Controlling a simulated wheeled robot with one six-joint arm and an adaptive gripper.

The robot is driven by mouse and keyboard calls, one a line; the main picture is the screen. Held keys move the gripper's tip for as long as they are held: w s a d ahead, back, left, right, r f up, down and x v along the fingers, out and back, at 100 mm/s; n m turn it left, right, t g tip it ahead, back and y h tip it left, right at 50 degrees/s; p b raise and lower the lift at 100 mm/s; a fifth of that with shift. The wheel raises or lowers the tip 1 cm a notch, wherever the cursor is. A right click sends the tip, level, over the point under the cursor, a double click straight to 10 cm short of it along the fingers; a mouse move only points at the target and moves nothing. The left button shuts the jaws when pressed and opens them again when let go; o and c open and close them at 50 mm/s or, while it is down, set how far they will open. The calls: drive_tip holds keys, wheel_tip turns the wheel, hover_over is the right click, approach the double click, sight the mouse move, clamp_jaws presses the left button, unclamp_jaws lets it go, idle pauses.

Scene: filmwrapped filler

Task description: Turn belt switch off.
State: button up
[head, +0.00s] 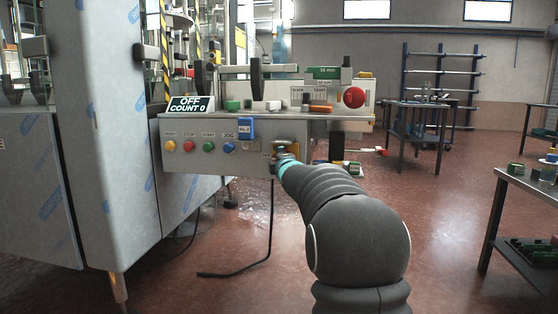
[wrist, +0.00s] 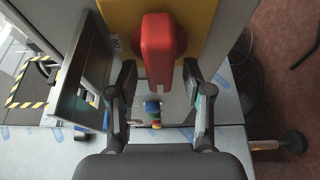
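The belt switch appears in the wrist view as a red handle (wrist: 158,45) on a yellow plate (wrist: 198,22), pointing straight down the picture. My gripper (wrist: 159,78) is open, with one finger on each side of the handle's lower end. Small gaps show between the fingers and the handle, so it is not gripped. In the head view my gripper (head: 284,154) is at the right end of the control panel and hides most of the switch; a bit of the yellow plate (head: 292,145) shows. The display (head: 189,104) reads "OFF" and "COUNT 0".
The panel (head: 190,163) carries yellow, red, green and blue buttons left of my gripper, with a blue tag (head: 245,128) close by. A red emergency-stop-like button (head: 354,97) sits above right. A black cable (head: 270,235) hangs below. A bench (head: 530,180) stands at the right; open floor lies between.

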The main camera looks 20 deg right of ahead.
drive_tip(key=shift+s, duration=0.1)
drive_tip(key=v, duration=1.1)
drive_tip(key=shift+s, duration=0.4)
